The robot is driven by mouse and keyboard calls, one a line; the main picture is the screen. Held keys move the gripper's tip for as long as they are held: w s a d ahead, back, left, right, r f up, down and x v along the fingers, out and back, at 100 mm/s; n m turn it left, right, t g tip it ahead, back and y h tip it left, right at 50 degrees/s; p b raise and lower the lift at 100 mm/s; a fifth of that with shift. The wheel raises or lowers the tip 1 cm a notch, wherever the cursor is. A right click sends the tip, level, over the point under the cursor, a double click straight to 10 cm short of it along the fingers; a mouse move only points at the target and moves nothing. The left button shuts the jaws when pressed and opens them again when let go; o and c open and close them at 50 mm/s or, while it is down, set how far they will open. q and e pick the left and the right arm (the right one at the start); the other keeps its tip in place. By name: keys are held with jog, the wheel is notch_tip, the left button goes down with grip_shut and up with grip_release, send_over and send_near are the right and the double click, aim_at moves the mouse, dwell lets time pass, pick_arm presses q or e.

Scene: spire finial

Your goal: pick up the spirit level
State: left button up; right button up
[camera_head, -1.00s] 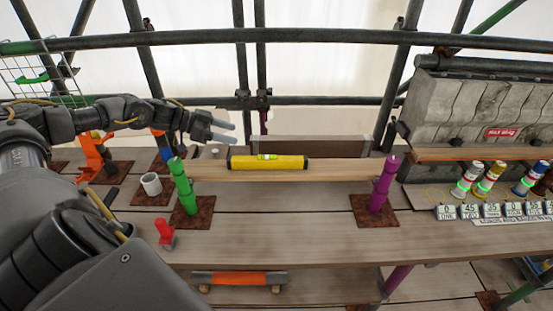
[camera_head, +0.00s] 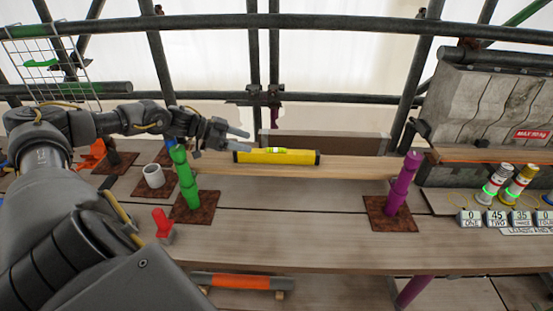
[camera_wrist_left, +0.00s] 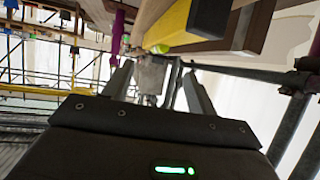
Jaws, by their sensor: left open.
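The yellow spirit level (camera_head: 276,156) with black ends and a green vial lies along a wooden plank (camera_head: 330,167) behind the bench front. In the left wrist view the level (camera_wrist_left: 172,25) shows at the top, beyond the fingers. My left gripper (camera_head: 240,141) is open and empty, just left of the level's left end and slightly above it, apart from it as far as I can see. Its two fingers also show in the left wrist view (camera_wrist_left: 155,88). My right gripper is not in view.
A green post (camera_head: 184,178) and a purple post (camera_head: 402,184) stand on rusty plates in front of the plank. A white cup (camera_head: 153,176) and red object (camera_head: 162,224) are at left. Paint-like tubes (camera_head: 520,180) stand at right. The bench front middle is clear.

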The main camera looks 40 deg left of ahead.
aim_at(276, 151)
pick_arm(q)
jog(key=p+x, duration=0.1)
jog(key=x, duration=0.3)
jog(key=shift+w+d, duration=0.2)
jog(key=shift+w, duration=0.1)
jog(key=shift+w+d+f, duration=0.15)
jog(key=shift+d+f, duration=0.05)
jog(key=shift+w+d+p, duration=0.25)
jog(key=shift+d+p, duration=0.05)
jog(key=shift+p, duration=0.35)
jog(key=p+x, duration=0.1)
jog(key=x, duration=0.2)
jog(key=shift+w+d+f+p, duration=0.15)
jog(key=shift+w+f+p, duration=0.1)
jog(key=shift+f+p, duration=0.1)
jog(key=shift+w+d+f, duration=0.2)
jog(key=shift+f, duration=0.1)
jog(key=shift+s, duration=0.1)
jog(key=shift+c, duration=0.2)
jog(key=c, duration=1.2)
grip_shut()
